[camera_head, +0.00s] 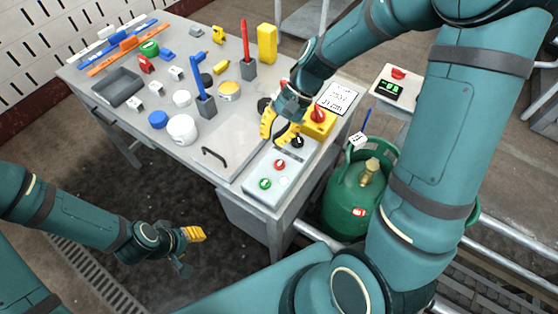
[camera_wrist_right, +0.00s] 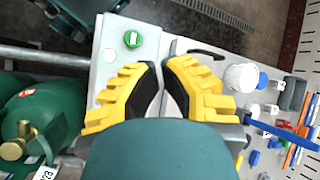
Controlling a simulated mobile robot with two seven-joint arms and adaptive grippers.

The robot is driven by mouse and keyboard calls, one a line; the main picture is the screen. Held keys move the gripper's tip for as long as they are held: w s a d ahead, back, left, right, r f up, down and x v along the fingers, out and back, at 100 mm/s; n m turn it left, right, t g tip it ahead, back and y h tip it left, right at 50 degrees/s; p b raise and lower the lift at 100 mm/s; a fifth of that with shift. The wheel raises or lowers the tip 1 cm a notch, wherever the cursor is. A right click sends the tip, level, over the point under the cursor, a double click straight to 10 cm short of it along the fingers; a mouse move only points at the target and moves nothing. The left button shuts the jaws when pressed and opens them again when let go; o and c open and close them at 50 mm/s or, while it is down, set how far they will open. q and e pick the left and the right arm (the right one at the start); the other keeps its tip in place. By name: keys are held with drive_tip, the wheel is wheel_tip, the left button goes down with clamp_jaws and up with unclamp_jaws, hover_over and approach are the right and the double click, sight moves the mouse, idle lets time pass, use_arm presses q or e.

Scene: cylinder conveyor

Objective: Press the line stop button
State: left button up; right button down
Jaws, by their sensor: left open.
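A pale control panel (camera_head: 253,192) lies along the table's right front edge. It carries a green button (camera_head: 265,184), a red button (camera_head: 280,165) and a black knob (camera_head: 297,142). A yellow box (camera_head: 308,131) with a red mushroom button (camera_head: 318,115) stands behind it. My right gripper (camera_head: 277,140) is above the table, near the black knob and the yellow box. In the right wrist view its yellow fingers (camera_wrist_right: 160,64) are close together with a narrow empty gap. The green button (camera_wrist_right: 132,39) shows beyond them; the red buttons are hidden there. My left gripper (camera_head: 196,251) is open and empty, low in front of the table.
A green gas cylinder (camera_head: 352,195) stands right of the table. A grey plate with a black handle (camera_head: 214,156) lies left of the panel.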

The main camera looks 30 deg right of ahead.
sight(280, 164)
wheel_tip(280, 164, down, 8)
drive_tip(key=b, duration=0.6)
drive_tip(key=shift+b, duration=0.3)
drive_tip(key=shift+f, duration=0.4)
drive_tip(key=shift+f+b, duration=0.1)
drive_tip(key=shift+b, duration=0.2)
idle(0.4)
drive_tip(key=shift+f, duration=0.35)
drive_tip(key=shift+f+b, duration=0.35)
drive_tip(key=shift+f, duration=0.05)
idle(0.8)
drive_tip(key=shift+r, duration=0.15)
drive_tip(key=shift+r+p, duration=0.8)
drive_tip(key=shift+p, duration=0.05)
